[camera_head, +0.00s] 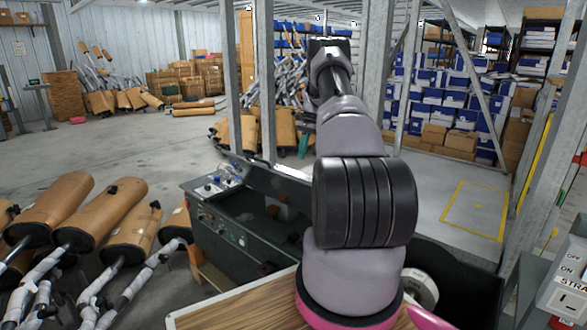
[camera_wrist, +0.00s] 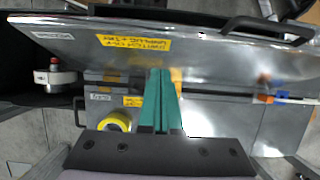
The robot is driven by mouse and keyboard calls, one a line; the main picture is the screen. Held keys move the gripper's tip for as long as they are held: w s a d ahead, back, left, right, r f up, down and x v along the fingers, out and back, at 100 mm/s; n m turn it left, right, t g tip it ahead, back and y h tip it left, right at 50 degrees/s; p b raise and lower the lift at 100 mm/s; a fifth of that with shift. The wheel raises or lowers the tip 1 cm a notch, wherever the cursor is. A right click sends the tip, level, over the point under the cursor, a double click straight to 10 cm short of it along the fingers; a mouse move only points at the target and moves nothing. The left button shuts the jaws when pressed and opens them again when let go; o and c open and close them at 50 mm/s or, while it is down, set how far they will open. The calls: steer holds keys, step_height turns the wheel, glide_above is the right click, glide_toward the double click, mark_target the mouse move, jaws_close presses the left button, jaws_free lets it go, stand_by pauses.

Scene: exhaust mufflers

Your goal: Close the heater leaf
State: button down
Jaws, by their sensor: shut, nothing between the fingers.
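A shiny metal leaf (camera_wrist: 215,58), which I take to be the heater leaf, spans the upper part of the wrist view. It bears a yellow label (camera_wrist: 138,43) and a black bar handle (camera_wrist: 268,27) at its upper right. My gripper (camera_wrist: 160,72) is shut, its teal fingers together and empty. The fingertips overlap the lower part of the leaf in the picture; I cannot tell whether they touch it. Below the leaf is another metal surface (camera_wrist: 215,120) with a second black handle (camera_wrist: 81,112). In the head view my arm hides the leaf.
A yellow roll (camera_wrist: 118,121) is near the lower handle. In the head view, a dark control console (camera_head: 245,225) stands left of my arm, with wrapped mufflers (camera_head: 60,205) farther left and metal posts behind.

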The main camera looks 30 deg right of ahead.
mark_target(292, 177)
steer(key=a+f, duration=0.1)
steer(key=s+a+f, duration=0.1)
steer(key=f, duration=0.1)
steer(key=a+f, duration=0.2)
steer(key=shift+s, duration=0.25)
steer(key=shift+s+a+f, duration=0.1)
steer(key=shift+a, duration=0.15)
